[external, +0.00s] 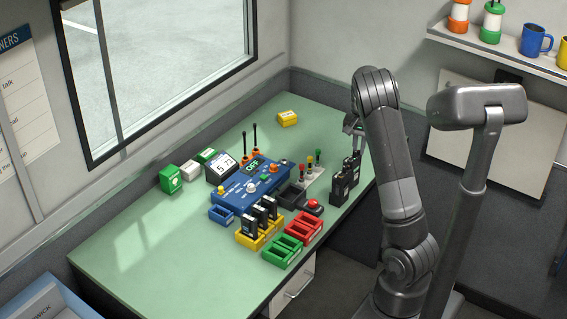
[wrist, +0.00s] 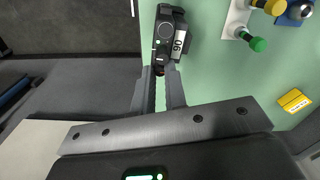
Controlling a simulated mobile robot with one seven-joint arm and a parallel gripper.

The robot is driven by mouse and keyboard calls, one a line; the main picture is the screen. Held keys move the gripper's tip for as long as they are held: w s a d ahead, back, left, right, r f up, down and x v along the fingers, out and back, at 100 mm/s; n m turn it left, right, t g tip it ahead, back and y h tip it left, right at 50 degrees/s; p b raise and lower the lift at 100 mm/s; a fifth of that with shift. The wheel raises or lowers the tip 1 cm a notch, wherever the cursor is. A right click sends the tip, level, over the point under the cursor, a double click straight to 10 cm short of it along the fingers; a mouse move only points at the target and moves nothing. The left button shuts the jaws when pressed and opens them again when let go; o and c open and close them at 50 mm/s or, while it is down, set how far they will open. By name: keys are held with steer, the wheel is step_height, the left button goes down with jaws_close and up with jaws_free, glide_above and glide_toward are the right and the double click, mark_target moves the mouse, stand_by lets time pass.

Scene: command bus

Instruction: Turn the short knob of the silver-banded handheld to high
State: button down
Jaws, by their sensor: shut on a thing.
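A black handheld (external: 341,187) stands upright near the right edge of the green desk, with another dark handheld (external: 353,166) close behind it. In the wrist view a black handheld (wrist: 163,30) with a white number label lies just beyond my fingertips. My gripper (wrist: 160,75) is shut at its near end, on a small dark short knob (wrist: 159,71) mostly hidden between the fingers. In the external view my gripper (external: 354,130) is above the rear handheld. I cannot make out a silver band or the knob's setting.
Left of the handhelds are a plate with coloured knobs (external: 313,176) and a red button (external: 313,203). A blue console (external: 245,187), a yellow charger rack (external: 259,236), and green (external: 283,252) and red (external: 303,228) trays fill the middle.

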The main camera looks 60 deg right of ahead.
steer(key=m, duration=0.3)
steer(key=shift+m, duration=2.2)
steer(key=c, duration=1.4)
jaws_free()
steer(key=shift+c, duration=0.2)
steer(key=shift+r, duration=0.1)
step_height(320, 180, up, 11)
steer(key=shift+f, duration=0.2)
